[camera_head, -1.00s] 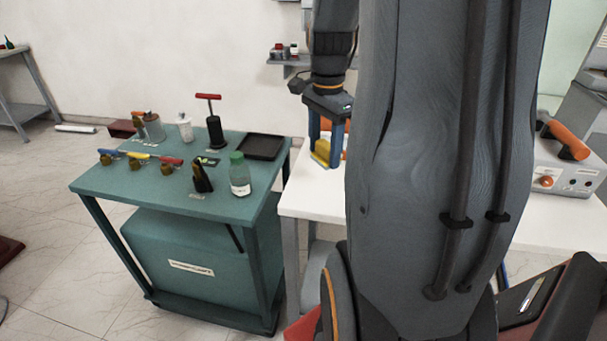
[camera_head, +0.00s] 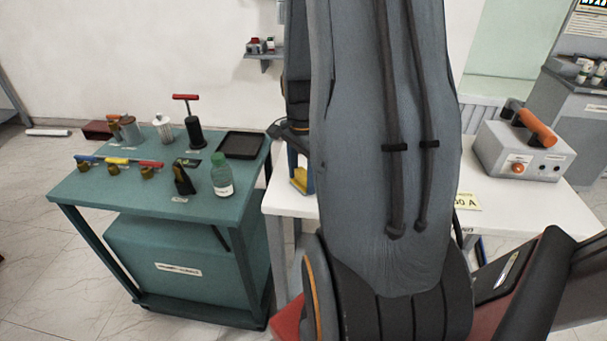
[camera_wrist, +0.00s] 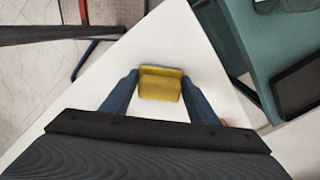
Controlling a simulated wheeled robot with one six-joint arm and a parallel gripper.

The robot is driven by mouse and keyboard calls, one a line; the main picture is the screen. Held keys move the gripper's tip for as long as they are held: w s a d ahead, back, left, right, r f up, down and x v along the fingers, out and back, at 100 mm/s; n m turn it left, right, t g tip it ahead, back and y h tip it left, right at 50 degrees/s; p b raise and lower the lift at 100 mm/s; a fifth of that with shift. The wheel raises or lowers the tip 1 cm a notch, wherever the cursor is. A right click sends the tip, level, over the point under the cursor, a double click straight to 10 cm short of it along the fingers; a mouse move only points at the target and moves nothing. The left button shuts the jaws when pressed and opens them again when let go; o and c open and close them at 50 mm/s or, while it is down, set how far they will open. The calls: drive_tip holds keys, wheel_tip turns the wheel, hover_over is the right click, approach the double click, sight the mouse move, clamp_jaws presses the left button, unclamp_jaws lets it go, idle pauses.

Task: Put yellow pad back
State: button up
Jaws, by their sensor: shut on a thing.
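The yellow pad (camera_wrist: 160,86) is a small block with a raised back lip, seen between the two blue fingers of my gripper (camera_wrist: 160,90) in the wrist view. My gripper is shut on it and holds it over a corner of the white table. In the head view the yellow pad (camera_head: 299,180) shows beside a blue finger of my gripper (camera_head: 301,170), at the white table's left end. My own arm hides much of the gripper there.
A teal cart (camera_head: 215,204) stands left of the white table (camera_head: 290,205), with a black tray (camera_head: 241,145), a green-capped bottle (camera_head: 222,177) and several tools on it. A grey box with an orange handle (camera_head: 525,145) and a yellow label (camera_head: 467,201) are on the table's right.

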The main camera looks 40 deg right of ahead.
sight(302, 173)
drive_tip(key=o, duration=0.9)
drive_tip(key=shift+o, duration=0.2)
wheel_tip(302, 173, up, 12)
drive_tip(key=b, duration=0.3)
drive_tip(key=s+a+f+n, duration=0.1)
drive_tip(key=a+f+n, duration=0.3)
drive_tip(key=a+n, duration=0.5)
drive_tip(key=s+a+f+n+t, duration=0.1)
drive_tip(key=a+f+n, duration=0.3)
drive_tip(key=a+n, duration=0.6)
drive_tip(key=a, duration=0.4)
drive_tip(key=shift+s+a+t, duration=0.25)
drive_tip(key=shift+s+t, duration=0.05)
drive_tip(key=shift+f, duration=0.15)
drive_tip(key=shift+f, duration=0.1)
drive_tip(key=shift+c, duration=0.2)
